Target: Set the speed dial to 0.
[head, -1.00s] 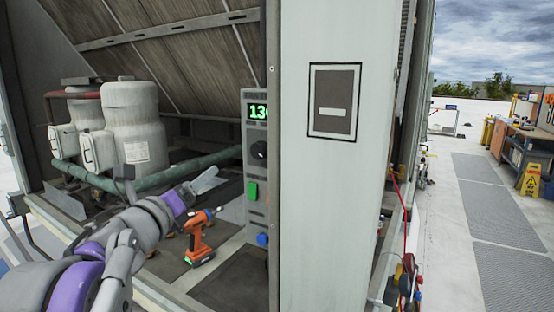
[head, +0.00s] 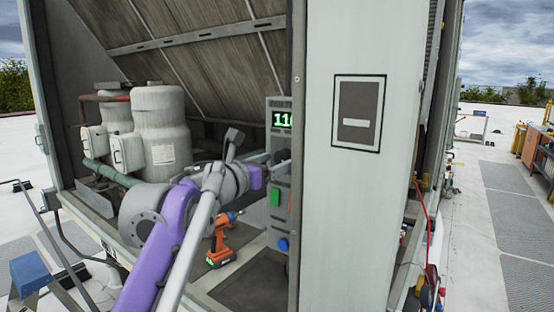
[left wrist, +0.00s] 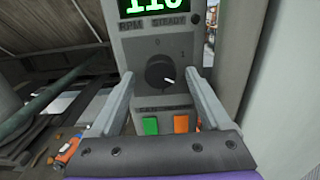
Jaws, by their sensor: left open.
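The speed dial (left wrist: 159,72) is a round black knob on a grey control panel (left wrist: 130,52), with marks 0 and 1 above it. Its white pointer line points toward the lower right, away from both marks. A green display (left wrist: 157,6) above it reads about 110. My left gripper (left wrist: 159,88) is open, its two fingers on either side of the dial, apart from it in the left wrist view. In the head view my left gripper (head: 268,160) reaches the panel, and the cabinet post partly hides the dial. My right gripper is not in view.
Below the dial are a green button (left wrist: 150,126) and an orange button (left wrist: 181,124). An orange drill (head: 221,240) stands on the cabinet floor below my left arm. A pale post (head: 355,220) stands close to the right of the panel. Pale tanks (head: 160,130) stand left.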

